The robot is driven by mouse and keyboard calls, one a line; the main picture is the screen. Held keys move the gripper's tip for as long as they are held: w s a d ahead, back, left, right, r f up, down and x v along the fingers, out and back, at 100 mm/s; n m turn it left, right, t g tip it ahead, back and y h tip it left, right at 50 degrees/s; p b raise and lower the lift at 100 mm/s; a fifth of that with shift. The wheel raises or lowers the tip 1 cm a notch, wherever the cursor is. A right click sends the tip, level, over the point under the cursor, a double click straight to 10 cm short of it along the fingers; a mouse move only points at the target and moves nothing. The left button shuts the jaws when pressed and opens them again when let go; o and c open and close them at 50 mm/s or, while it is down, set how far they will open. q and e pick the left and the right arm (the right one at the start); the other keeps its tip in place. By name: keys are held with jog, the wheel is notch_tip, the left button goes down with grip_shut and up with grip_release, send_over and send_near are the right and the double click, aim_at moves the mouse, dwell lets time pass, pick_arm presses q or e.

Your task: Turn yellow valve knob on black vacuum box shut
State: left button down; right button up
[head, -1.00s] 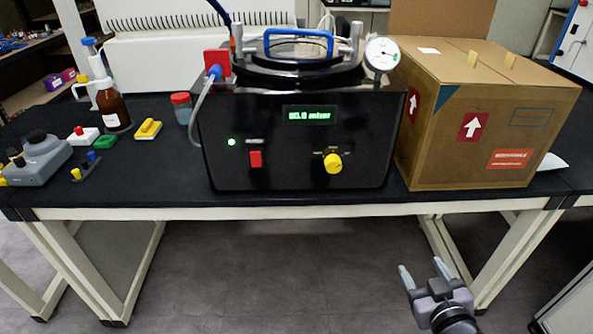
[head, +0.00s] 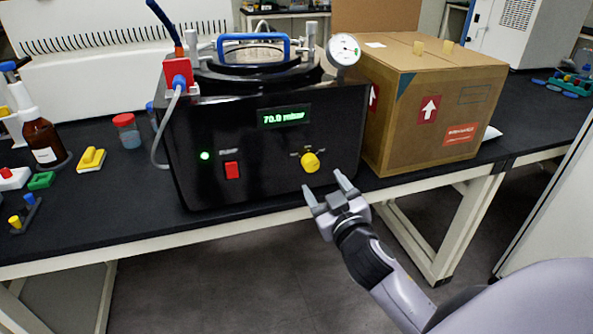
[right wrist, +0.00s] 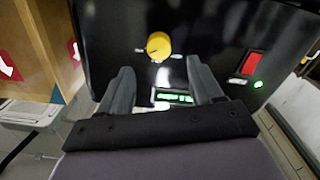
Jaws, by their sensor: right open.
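The black vacuum box (head: 235,160) stands on the bench, with a green display reading about 70 mbar, a red switch (head: 232,171) and a green light. The yellow valve knob (head: 310,162) sits on the right part of its front panel. My right gripper (head: 325,184) is open and empty, just in front of and below the knob, apart from it. In the right wrist view the yellow knob (right wrist: 158,45) lies beyond the two spread fingers (right wrist: 160,74), roughly centred between them. My left gripper is not in view.
A cardboard box (head: 430,110) stands close to the vacuum box's right side. A brown bottle (head: 42,142), a red-capped jar (head: 127,130) and a yellow item (head: 91,159) are on the left. A gauge (head: 343,50) rises above the box. The space before the bench is clear.

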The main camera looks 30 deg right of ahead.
aim_at(312, 166)
jog(key=shift+x, duration=3.5)
jog(key=c, duration=1.1)
